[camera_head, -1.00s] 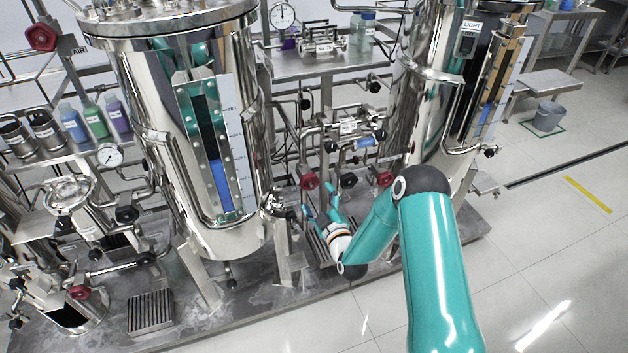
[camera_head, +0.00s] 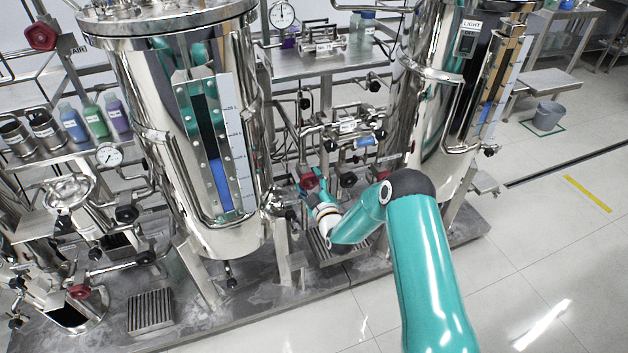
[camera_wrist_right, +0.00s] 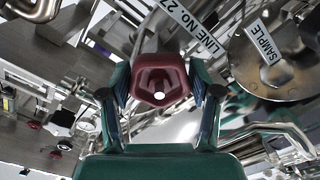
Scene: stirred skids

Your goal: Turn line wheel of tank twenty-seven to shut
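A dark red line wheel (camera_wrist_right: 160,82) is in the middle of the right wrist view, beside a tag reading "LINE NO 27" (camera_wrist_right: 190,25). My right gripper (camera_wrist_right: 160,92) has one finger on either side of the wheel. The fingers are spread about as wide as the wheel; I cannot tell whether the pads touch it. In the head view, the red wheel (camera_head: 308,182) is low between the two tanks, partly covered by my right gripper (camera_head: 318,184). My left gripper is not in view.
A steel tank with a blue level gauge (camera_head: 219,186) stands left of the wheel and another tank (camera_head: 400,130) stands right. A black wheel (camera_head: 348,180) is close by on the right. A "SAMPLE" tag (camera_wrist_right: 263,42) hangs near. Open floor lies to the right.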

